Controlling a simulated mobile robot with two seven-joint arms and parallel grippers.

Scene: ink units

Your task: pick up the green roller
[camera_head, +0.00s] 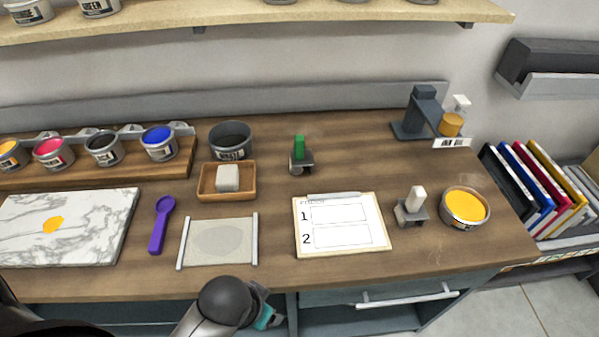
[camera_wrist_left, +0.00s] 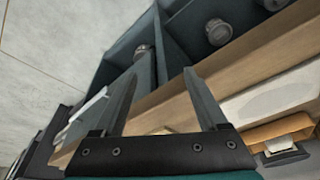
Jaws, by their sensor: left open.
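The green roller (camera_head: 299,146) stands upright in a small dark holder (camera_head: 300,165) toward the back middle of the wooden bench in the head view. I cannot make it out in the left wrist view. My left gripper (camera_wrist_left: 161,85) is open and empty in the left wrist view, beside the bench's front edge. In the head view, my left arm and its teal wrist show at the bottom middle, in front of the bench and well short of the roller; the fingertips are hidden there. My right gripper is not in view.
A clipboard (camera_head: 340,240) lies in front of the roller. A white roller (camera_head: 417,200) in its holder and a yellow ink tin (camera_head: 464,208) stand right. Left are a dark tin (camera_head: 230,142), a wooden tray (camera_head: 207,190) and a purple spoon (camera_head: 160,225). Bare wood surrounds the roller's holder.

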